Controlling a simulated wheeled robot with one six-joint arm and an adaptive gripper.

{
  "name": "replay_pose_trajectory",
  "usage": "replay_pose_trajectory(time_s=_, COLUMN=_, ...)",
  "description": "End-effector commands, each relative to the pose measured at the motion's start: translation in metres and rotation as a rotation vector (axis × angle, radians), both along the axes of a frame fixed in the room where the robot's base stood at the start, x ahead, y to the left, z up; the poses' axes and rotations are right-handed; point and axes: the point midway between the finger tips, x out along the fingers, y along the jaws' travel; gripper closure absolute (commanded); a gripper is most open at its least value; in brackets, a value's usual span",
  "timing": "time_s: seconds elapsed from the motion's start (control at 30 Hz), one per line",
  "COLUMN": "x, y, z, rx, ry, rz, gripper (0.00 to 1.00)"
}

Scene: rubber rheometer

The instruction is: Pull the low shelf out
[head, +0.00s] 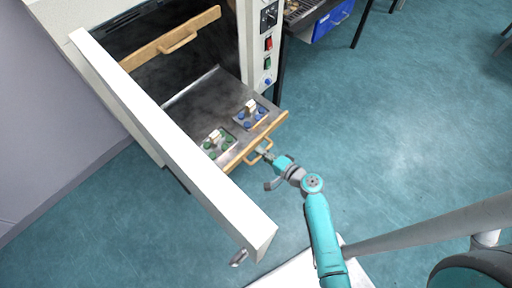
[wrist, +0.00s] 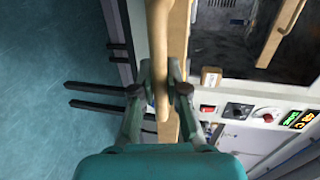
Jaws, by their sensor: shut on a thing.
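The low shelf (head: 196,104) is a grey metal tray with a wooden front strip. It sticks out of the oven-like cabinet in the head view. Two small plates with green and blue round pieces lie on it. Its wooden handle (head: 257,152) is on the front strip; in the wrist view the handle (wrist: 158,45) runs upright between my fingers. My gripper (head: 266,154) is shut on this handle, and the fingers (wrist: 160,88) also show on either side of it in the wrist view. How the fingertips meet the wood is partly hidden in the head view.
An upper shelf with a wooden front and handle (head: 178,42) sits farther inside the cabinet. The white open door (head: 165,130) stands left of the low shelf. A control panel (head: 268,45) is at its right. A blue bin (head: 333,20) stands behind. The floor (head: 400,130) at right is clear.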

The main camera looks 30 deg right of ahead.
Motion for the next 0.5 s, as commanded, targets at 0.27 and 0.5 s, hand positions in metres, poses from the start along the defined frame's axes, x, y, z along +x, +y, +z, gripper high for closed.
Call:
replay_pose_trajectory(time_s=0.27, x=-0.0033, y=-0.0016, z=-0.0006, rx=-0.001, ry=0.001, rz=-0.002, gripper=1.0)
replay_pose_trajectory(time_s=0.5, x=-0.0031, y=-0.0015, z=-0.0005, rx=-0.001, ry=0.001, rz=-0.001, gripper=0.67)
